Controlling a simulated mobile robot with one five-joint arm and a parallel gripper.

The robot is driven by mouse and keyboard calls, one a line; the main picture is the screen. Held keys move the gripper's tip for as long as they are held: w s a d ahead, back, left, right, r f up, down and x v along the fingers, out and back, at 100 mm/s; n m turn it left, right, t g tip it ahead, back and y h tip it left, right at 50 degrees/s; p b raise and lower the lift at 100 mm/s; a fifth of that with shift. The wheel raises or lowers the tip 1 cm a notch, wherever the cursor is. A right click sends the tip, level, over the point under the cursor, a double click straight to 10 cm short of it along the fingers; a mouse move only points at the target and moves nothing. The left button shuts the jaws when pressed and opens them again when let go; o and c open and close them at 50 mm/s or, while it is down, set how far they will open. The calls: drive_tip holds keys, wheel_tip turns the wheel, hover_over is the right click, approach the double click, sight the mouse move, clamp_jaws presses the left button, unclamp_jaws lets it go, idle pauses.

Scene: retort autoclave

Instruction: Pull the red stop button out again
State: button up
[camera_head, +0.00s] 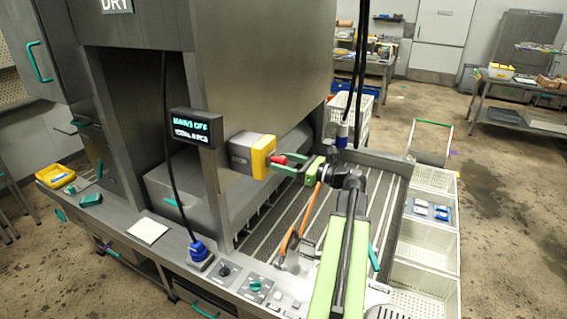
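The red stop button (279,160) sticks out from the right side of a yellow and grey box (262,157) on the machine's front post. My gripper (286,164) comes in from the right, with its green fingers at the button. The fingers partly cover the button, and I cannot tell whether they are closed on it or only beside it. A small display (191,128) left of the box reads "MAINS OFF" with a second line under it.
A roller bed (264,243) lies below my arm. White crates (421,240) line its right side. A blue plug (198,251) with a black cable and a control panel with knobs (255,287) are on the front ledge.

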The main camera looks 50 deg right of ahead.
drive_tip(key=shift+w, duration=0.15)
drive_tip(key=v, duration=1.7)
drive_tip(key=shift+s, duration=0.25)
drive_tip(key=shift+r, duration=0.1)
drive_tip(key=w+a+f+n+g+y+b, duration=0.1)
drive_tip(key=w+a+f+n+g+y, duration=0.1)
drive_tip(key=w+a+f+n+g, duration=0.6)
drive_tip(key=w+a+f+n+g+y+b, duration=0.1)
drive_tip(key=w+a+f+n+b, duration=0.15)
drive_tip(key=w+a+f, duration=0.85)
drive_tip(key=a+f+n+g+h+b, duration=0.1)
drive_tip(key=a+f+n+g+h, duration=0.1)
drive_tip(key=a+n, duration=0.5)
drive_tip(key=a+f+n+g+h+b, duration=0.1)
drive_tip(key=a+f+n+g+h, duration=0.2)
drive_tip(key=a, duration=1.2)
drive_tip(key=a+f+n+g+h+b, duration=0.1)
drive_tip(key=a+f+n+g+h, duration=0.2)
drive_tip(key=a+f+n, duration=0.3)
drive_tip(key=a+n, duration=0.5)
drive_tip(key=n, duration=0.1)
drive_tip(key=shift+w+f, duration=0.15)
drive_tip(key=shift+w, duration=0.05)
